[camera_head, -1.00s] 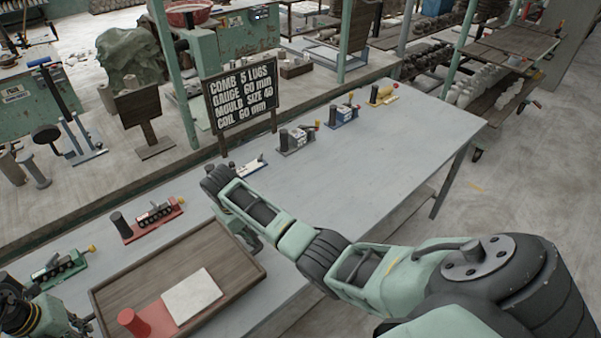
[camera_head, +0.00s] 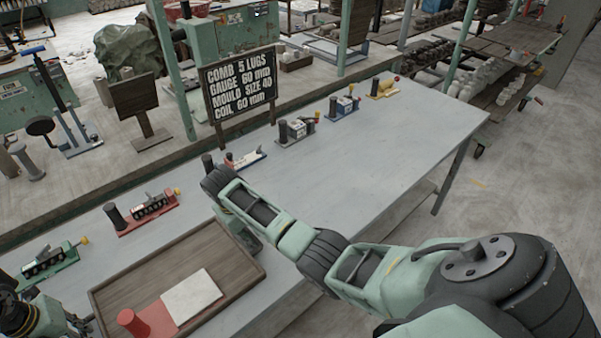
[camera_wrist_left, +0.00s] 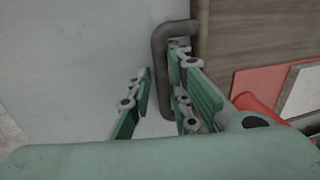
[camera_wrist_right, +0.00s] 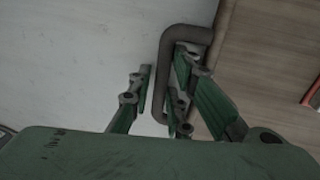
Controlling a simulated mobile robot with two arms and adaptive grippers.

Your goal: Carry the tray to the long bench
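A brown wooden tray (camera_head: 238,238) shows at the lower left of the head view, overlapping the near edge of the long grey bench (camera_head: 400,150). It holds a red cylinder (camera_head: 132,322) on a red sheet and a pale square slab (camera_head: 192,296). My right gripper (camera_head: 252,238) is at the tray's right end. In the right wrist view its fingers (camera_wrist_right: 160,90) stand either side of a dark tray handle (camera_wrist_right: 163,60). My left gripper (camera_wrist_left: 160,75) has its fingers either side of the other handle (camera_wrist_left: 160,50). The tray's near edge is cut off.
Small tools stand along the bench's far side: green (camera_head: 50,262), red (camera_head: 145,215), white-blue (camera_head: 245,159), grey (camera_head: 295,131), blue (camera_head: 343,108) and yellow (camera_head: 382,88). A black sign (camera_head: 240,85) stands behind them. The bench's middle and right are clear.

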